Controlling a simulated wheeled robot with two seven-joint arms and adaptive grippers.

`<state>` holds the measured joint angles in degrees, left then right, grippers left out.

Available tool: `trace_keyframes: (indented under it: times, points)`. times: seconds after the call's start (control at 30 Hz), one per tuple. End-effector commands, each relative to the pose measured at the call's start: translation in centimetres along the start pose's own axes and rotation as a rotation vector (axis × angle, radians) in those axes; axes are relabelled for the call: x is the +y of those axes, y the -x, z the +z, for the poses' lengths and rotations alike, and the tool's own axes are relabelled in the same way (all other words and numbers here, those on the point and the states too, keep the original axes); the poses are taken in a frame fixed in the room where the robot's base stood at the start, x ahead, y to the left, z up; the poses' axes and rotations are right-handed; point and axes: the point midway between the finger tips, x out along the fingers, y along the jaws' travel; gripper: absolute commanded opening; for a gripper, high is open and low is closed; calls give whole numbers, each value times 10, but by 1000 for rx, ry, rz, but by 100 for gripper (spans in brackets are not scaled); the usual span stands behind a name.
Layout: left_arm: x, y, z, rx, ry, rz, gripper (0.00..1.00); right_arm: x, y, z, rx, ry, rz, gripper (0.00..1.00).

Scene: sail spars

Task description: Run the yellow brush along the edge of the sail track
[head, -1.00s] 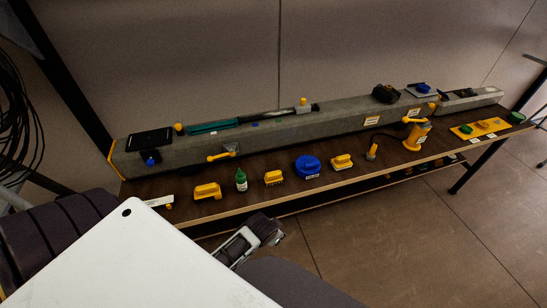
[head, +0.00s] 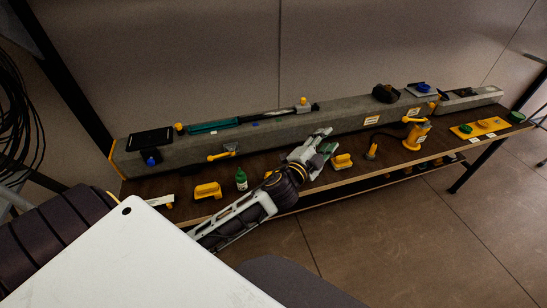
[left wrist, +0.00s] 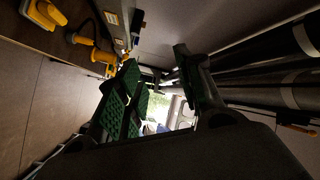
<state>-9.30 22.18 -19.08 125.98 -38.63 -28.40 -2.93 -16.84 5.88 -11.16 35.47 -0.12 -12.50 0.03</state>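My left gripper (head: 324,146) reaches over the table between the green bottle and a yellow-handled tool. Its fingers are apart with nothing between them, as the left wrist view (left wrist: 160,90) also shows. A small yellow brush-like piece (head: 268,174) is mostly hidden behind my left wrist. Another yellow-handled tool (head: 342,161) lies just right of the gripper, and a yellow block (head: 207,190) lies left of the bottle. A long grey beam (head: 350,113) runs along the back with a teal and dark strip (head: 215,127) on top. I cannot tell which part is the sail track. My right gripper is not in view.
A green bottle (head: 241,179) stands left of my wrist. A yellow pump-like tool (head: 416,136) and a yellow tray (head: 480,127) stand to the right. The brown table's front edge (head: 380,178) is close below the gripper.

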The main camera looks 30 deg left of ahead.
Motion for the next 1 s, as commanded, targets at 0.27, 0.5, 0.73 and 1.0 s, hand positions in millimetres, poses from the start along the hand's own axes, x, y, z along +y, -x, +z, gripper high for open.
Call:
trace_keyframes:
  times: [0.27,0.5,0.73,1.0]
  points:
    - [-13,-12,-69,303,-251,-73,37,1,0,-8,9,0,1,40]
    - [-2,-9,-115,551,-480,-92,37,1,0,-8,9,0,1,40]
    - [24,0,-141,776,-706,-73,37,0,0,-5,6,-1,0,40]
    - [64,13,-142,1017,-980,5,37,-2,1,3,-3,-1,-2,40]
